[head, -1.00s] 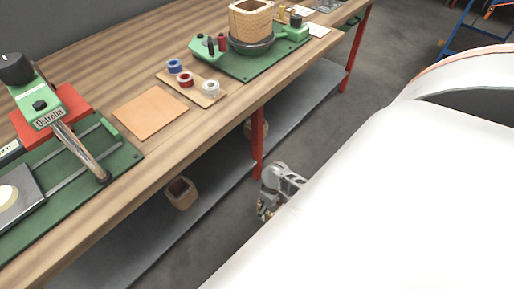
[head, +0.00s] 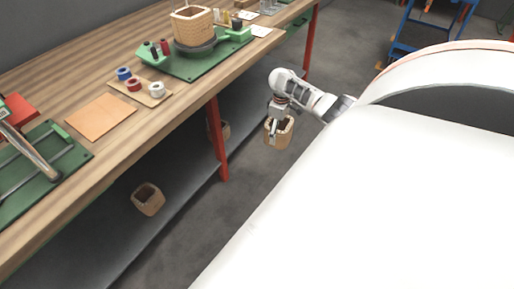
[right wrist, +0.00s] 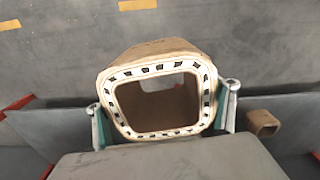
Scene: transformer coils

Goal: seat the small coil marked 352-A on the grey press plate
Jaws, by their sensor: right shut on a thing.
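My right gripper (head: 276,122) is shut on a small tan coil (head: 281,136) and holds it in the air beside the workbench, over the floor. In the right wrist view the held coil (right wrist: 148,60) shows its pale, dark-slotted rim and square opening, with a finger on each outer side. No marking is readable on it. My left gripper is not in view.
A wooden bench (head: 85,87) on red legs (head: 217,140) runs along the left. A large coil (head: 192,25) stands on a green fixture (head: 200,65); tape rolls (head: 133,84) and a tan sheet (head: 101,117) lie nearer. A blue ladder (head: 405,40) stands at the back.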

